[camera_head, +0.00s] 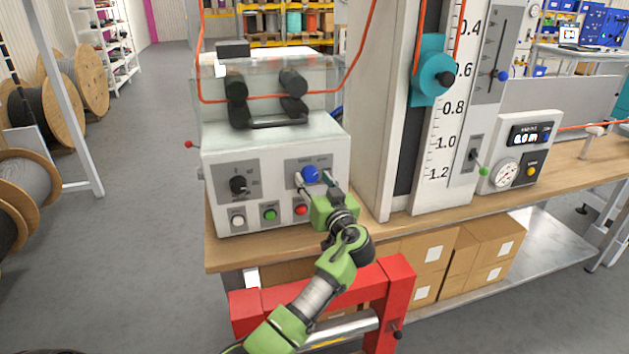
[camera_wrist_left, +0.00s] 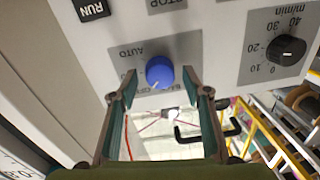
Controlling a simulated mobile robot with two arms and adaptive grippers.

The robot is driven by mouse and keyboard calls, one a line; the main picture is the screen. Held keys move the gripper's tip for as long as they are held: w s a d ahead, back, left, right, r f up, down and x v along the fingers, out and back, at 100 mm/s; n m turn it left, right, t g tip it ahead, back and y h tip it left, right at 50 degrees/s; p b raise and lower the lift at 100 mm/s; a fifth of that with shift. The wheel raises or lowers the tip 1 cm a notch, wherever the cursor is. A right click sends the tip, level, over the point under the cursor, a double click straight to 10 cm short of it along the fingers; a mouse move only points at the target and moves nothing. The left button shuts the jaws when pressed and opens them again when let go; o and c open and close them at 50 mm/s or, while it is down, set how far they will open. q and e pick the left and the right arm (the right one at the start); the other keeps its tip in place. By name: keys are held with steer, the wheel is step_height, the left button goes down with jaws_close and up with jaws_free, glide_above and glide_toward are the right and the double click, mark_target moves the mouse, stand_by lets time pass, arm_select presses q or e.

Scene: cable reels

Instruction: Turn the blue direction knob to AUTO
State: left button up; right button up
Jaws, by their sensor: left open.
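The blue direction knob (camera_head: 310,174) is on the front panel of the white machine, on a grey plate. In the left wrist view the blue knob (camera_wrist_left: 160,72) shows upside down, with AUTO readable on its plate and a second label, hard to read, at the lower left. Its pale mark appears to point down, away from AUTO. My left gripper (camera_head: 313,179) is open, with one finger on each side of the knob. In the left wrist view its fingertips (camera_wrist_left: 160,76) show gaps to the knob; contact cannot be told. My right gripper is out of view.
A black speed knob (camera_head: 238,185) sits left of the blue one. White, green (camera_head: 270,214) and red (camera_head: 301,210) buttons lie below, the red one close to my left gripper. A measuring column (camera_head: 440,130) stands right. A red frame (camera_head: 398,285) stands in front of the wooden bench.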

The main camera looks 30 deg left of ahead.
arm_select(q)
steer(key=c, duration=1.1)
